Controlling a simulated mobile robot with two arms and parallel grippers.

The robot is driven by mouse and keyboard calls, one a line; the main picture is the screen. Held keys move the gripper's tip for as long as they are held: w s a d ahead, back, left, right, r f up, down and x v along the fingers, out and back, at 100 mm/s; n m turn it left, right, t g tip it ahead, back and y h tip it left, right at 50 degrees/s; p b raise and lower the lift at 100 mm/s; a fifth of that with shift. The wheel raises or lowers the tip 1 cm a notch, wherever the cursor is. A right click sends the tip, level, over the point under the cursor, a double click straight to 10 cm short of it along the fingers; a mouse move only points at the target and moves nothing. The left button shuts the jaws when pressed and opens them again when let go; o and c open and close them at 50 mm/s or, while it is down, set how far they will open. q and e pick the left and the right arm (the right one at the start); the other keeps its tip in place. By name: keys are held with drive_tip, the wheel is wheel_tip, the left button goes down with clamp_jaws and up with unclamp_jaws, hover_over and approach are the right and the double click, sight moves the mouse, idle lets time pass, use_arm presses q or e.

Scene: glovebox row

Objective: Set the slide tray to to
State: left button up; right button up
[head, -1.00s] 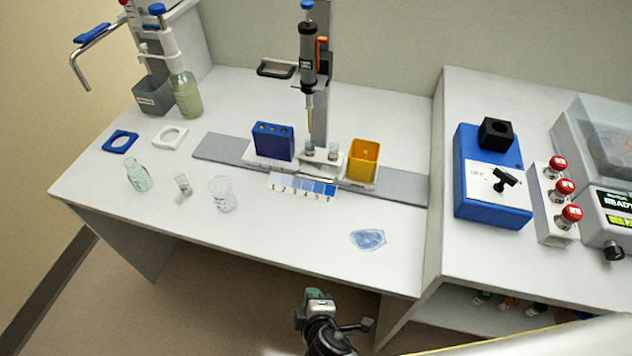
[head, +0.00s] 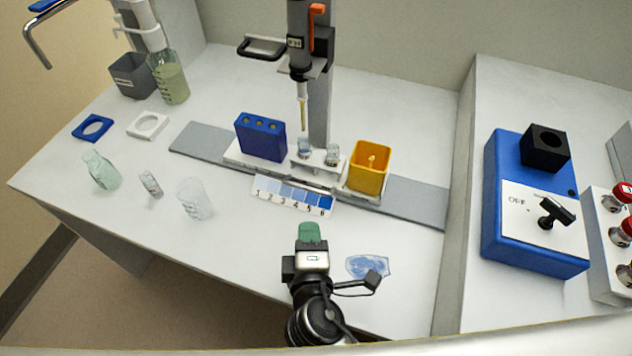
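The slide tray (head: 238,158) is a white carriage on a flat grey rail (head: 418,203) across the bench. It carries a blue rack (head: 261,138) at left, two small clear vials in the middle and a yellow bin (head: 368,168) at right. A strip of numbered blue shades (head: 292,195) lies along its front. A pipette (head: 299,45) on a stand points down above the vials. My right gripper (head: 309,232), with a green tip, is in front of the strip, apart from the tray. Its finger gap does not show. My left gripper is out of view.
A clear bottle (head: 101,170), a small vial (head: 151,184) and a beaker (head: 195,199) stand at front left. A blue translucent patch (head: 367,266) lies right of my gripper. A blue box with a black knob (head: 537,203) stands on the right bench.

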drive_tip(key=shift+w+d, duration=0.1)
drive_tip(key=shift+w, duration=0.1)
drive_tip(key=shift+w+r, duration=0.15)
drive_tip(key=shift+w, duration=0.45)
drive_tip(key=x, duration=0.2)
drive_tip(key=shift+w, duration=0.35)
drive_tip(key=x, duration=0.5)
drive_tip(key=shift+w+p, duration=0.35)
drive_tip(key=shift+p, duration=0.05)
drive_tip(key=shift+w+f, duration=0.25)
drive_tip(key=shift+w, duration=0.25)
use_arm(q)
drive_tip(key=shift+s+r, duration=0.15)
use_arm(e)
clamp_jaws()
